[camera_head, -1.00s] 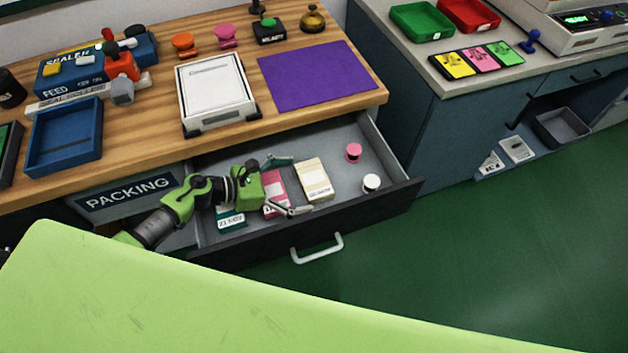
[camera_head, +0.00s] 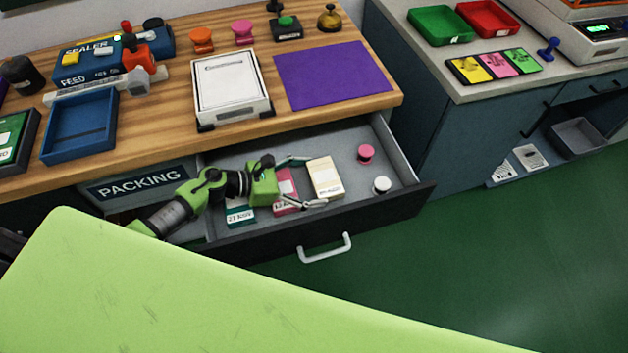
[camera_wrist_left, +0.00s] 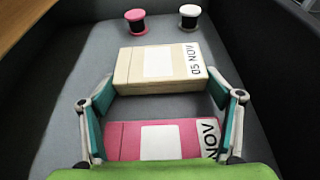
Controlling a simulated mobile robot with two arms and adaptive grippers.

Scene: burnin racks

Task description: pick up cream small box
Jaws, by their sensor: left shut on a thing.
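The cream small box (camera_head: 324,178) lies in the open drawer (camera_head: 395,158). It also shows in the wrist view (camera_wrist_left: 160,66), with a white label reading "05 NOV" on its top. My left gripper (camera_head: 315,182) reaches into the drawer from the left, above a pink box (camera_head: 287,187). Its two fingers (camera_wrist_left: 163,88) are closed against the two sides of the cream box, at the end nearer the gripper. The box appears to rest on the drawer floor still. My right gripper is not in view.
A dark green box (camera_head: 240,212) lies left of the pink one, partly under my arm. A pink spool (camera_head: 366,153) and a white spool (camera_head: 382,186) stand right of the cream box. The drawer front has a white handle (camera_head: 325,247). A purple mat (camera_head: 335,75) lies on the worktop above.

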